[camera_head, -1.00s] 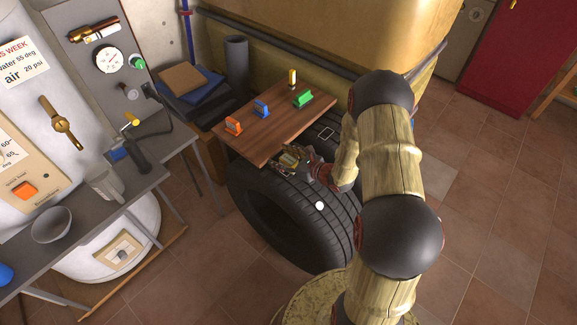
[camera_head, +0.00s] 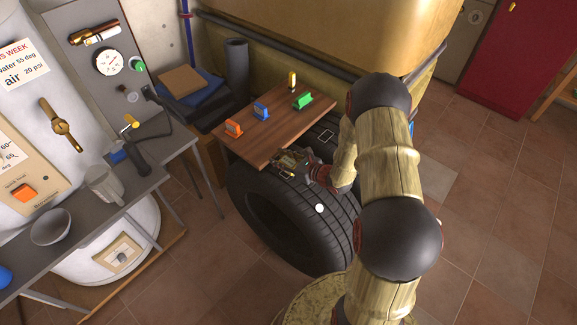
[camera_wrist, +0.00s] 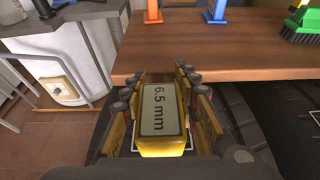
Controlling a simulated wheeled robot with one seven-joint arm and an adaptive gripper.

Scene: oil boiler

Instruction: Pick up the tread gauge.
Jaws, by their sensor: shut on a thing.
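The tread gauge (camera_wrist: 163,112) is a yellow block whose grey face reads "6.5 mm" in the wrist view. My gripper (camera_wrist: 160,92) is shut on it, with a finger along each side. In the head view my gripper (camera_head: 288,162) is at the near edge of the wooden board, just over the top of a black tyre (camera_head: 335,205). The gauge is small and mostly hidden by the fingers there. I cannot tell whether the gauge touches the tyre.
A grey bench (camera_head: 150,160) with a mug (camera_head: 104,186) and bowl (camera_head: 51,226) is at left. Open floor lies at right.

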